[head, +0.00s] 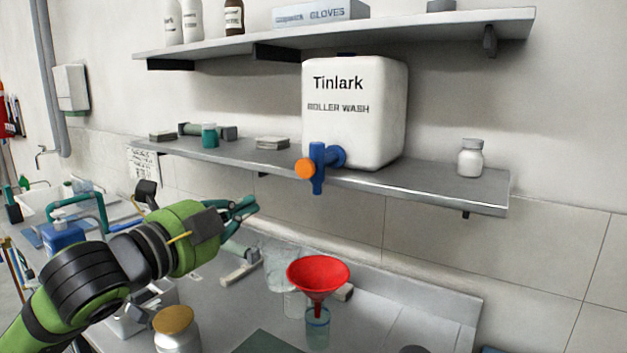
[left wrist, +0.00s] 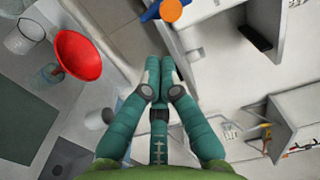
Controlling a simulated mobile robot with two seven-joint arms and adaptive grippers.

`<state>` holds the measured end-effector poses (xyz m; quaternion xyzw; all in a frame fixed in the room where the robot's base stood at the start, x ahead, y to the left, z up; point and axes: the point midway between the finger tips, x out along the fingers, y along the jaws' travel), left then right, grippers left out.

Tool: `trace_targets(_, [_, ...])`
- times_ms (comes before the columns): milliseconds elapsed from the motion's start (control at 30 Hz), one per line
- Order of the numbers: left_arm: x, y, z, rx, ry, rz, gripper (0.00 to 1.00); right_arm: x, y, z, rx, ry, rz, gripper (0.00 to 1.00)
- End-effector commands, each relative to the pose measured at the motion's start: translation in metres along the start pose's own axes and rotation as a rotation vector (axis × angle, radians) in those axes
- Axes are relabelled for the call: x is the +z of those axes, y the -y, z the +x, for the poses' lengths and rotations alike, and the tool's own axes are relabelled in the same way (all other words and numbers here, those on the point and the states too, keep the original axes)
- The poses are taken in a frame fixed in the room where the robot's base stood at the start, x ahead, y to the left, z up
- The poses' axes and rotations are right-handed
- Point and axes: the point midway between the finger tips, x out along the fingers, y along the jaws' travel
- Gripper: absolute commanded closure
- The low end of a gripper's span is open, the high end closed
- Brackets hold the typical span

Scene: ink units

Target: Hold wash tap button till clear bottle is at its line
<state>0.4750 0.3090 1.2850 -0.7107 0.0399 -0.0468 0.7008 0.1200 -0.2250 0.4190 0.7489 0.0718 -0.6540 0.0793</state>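The white Tinlark roller wash container (head: 355,115) stands on the lower shelf. Its blue tap (head: 318,170) hangs over the shelf edge, with a round orange button (head: 305,169) on its front. The button also shows at the top of the left wrist view (left wrist: 171,11). A clear bottle (head: 317,332) stands on the bench below, with a red funnel (head: 318,275) in its mouth; its fill line and level cannot be made out. My left gripper (head: 252,206) is left of and below the button, apart from it, with its fingers together and empty. My right gripper is out of view.
A clear vessel (head: 285,265) stands behind the funnel. A metal jar with a tan lid (head: 174,322) is at the front. The lower shelf (head: 440,190) juts out over the bench and holds a small white bottle (head: 470,158). Space before the tap is clear.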

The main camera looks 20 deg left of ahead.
Motion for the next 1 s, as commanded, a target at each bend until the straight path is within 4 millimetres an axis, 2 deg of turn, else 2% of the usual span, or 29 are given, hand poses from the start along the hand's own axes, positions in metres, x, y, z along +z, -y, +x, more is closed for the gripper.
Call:
trace_targets(100, [-0.001,0.006,-0.002,-0.012,-0.003,0.016,1.00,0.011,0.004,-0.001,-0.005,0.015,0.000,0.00])
trace_targets(300, [-0.001,0.006,-0.002,-0.011,-0.003,0.015,1.00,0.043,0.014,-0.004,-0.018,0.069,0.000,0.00])
trace_targets(400, [-0.001,0.006,-0.001,-0.011,-0.003,0.014,1.00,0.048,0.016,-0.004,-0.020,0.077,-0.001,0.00])
trace_targets(533, [0.000,0.008,0.004,-0.009,-0.003,0.011,1.00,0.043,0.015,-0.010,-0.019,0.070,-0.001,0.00])
trace_targets(667, [0.000,0.011,0.016,-0.010,-0.003,0.009,1.00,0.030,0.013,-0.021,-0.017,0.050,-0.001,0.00])
trace_targets(800, [0.000,0.012,0.038,-0.011,-0.003,0.006,1.00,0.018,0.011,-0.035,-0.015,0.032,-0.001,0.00])
trace_targets(1000, [-0.002,0.012,0.080,-0.010,-0.005,0.007,1.00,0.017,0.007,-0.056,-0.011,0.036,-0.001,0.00])
